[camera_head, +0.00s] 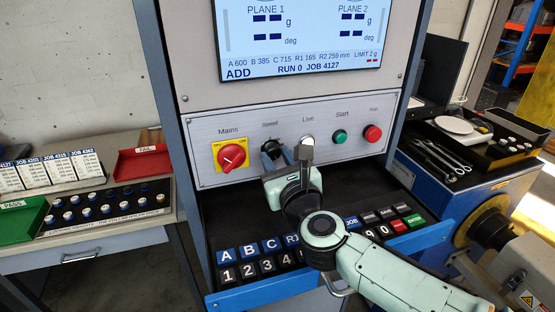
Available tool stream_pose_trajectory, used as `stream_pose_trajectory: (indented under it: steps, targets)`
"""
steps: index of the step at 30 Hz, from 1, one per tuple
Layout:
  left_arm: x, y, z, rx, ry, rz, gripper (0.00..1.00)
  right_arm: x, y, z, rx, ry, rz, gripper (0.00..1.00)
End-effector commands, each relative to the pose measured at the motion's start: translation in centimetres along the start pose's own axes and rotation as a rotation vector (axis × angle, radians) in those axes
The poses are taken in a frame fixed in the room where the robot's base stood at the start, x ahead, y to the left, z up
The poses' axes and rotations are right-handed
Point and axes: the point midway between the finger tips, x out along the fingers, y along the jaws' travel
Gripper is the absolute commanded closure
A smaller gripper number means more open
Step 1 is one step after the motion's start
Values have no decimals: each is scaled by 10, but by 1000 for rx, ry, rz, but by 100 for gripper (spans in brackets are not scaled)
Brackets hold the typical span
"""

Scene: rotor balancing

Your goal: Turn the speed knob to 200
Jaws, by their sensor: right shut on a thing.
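The speed knob (271,148), small and dark, sits under the "Speed" label on the grey control panel (210,128), between the red mains switch and the Live control. My right gripper (284,154) reaches up to the panel from below and is shut on the speed knob. Its fingers and wrist hide most of the knob, so the pointer and scale cannot be read. My left gripper is not in view.
The red and yellow mains switch (232,155) is left of the knob. The Live control (308,141), green start button (340,136) and red stop button (373,133) are right. A screen (300,35) is above, and a keypad tray (222,256) lies below my arm.

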Motion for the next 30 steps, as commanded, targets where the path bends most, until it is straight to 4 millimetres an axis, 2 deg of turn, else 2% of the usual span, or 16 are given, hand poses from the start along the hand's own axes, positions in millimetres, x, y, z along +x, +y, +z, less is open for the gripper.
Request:
stream_pose_trajectory:
  steps: [11,30]
  targets:
    - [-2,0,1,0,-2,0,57,0,1,0,-112,1,1,96]
    - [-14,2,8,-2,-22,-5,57,0,0,1,-689,1,2,96]
